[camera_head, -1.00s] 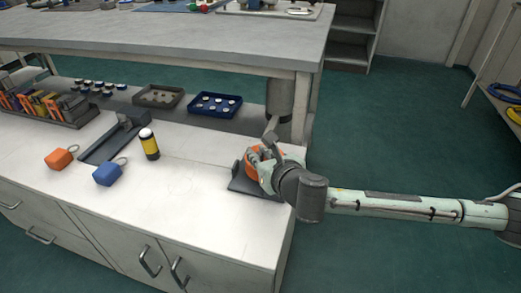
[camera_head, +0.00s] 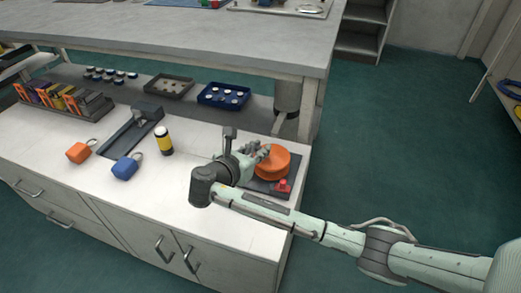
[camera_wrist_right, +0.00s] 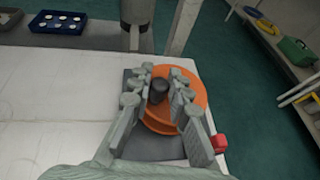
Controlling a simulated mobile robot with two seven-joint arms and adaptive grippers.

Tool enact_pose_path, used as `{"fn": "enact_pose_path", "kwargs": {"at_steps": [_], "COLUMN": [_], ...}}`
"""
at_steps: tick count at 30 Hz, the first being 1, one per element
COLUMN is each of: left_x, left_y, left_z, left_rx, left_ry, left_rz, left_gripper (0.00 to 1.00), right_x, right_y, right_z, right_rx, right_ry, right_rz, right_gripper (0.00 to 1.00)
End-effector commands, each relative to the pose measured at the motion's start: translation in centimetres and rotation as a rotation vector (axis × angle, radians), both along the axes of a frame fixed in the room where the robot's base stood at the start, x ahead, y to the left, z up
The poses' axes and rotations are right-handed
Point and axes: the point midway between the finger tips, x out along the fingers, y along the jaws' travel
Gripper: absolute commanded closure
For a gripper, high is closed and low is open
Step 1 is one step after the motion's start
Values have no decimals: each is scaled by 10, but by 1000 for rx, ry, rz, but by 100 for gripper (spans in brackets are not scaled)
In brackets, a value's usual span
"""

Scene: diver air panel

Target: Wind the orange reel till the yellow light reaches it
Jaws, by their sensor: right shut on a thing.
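The orange reel (camera_head: 273,163) sits on a dark base plate (camera_head: 277,191) near the right end of the white counter. In the right wrist view, the reel (camera_wrist_right: 190,95) has a dark upright knob (camera_wrist_right: 158,89) on top, off its middle. My right gripper (camera_wrist_right: 160,75) has its fingers on both sides of this knob and is shut on it. In the head view, my right gripper (camera_head: 262,152) reaches over the reel from the left. A yellow light (camera_head: 164,143) with a white top and dark bands stands upright on the counter, left of the reel and apart from it. I see no line between them.
A red knob (camera_head: 283,185) is at the base plate's front corner. An orange block (camera_head: 79,152) and a blue block (camera_head: 125,167) with rings lie left of the light, by a dark tray (camera_head: 128,136). Bare counter lies between light and reel.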

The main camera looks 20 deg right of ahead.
Motion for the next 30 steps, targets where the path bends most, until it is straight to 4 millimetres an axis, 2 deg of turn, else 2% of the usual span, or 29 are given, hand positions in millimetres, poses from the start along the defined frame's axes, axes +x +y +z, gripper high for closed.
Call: {"fn": "enact_pose_path", "kwargs": {"at_steps": [18,23,30], "left_x": [0,1,29], "left_y": [0,-1,-7], "left_z": [0,1,46], "left_rx": [-1,-2,-19], "left_ry": [3,4,-46], "left_rz": [2,5,31], "left_gripper": [60,60,60], "right_x": [22,25,29], "right_y": [-6,-9,-13], "right_z": [3,2,-1], "right_rx": [0,0,-1], "right_ry": [0,-3,-6], "right_rz": [-588,-701,-822], "right_gripper": [100,100,100]}}
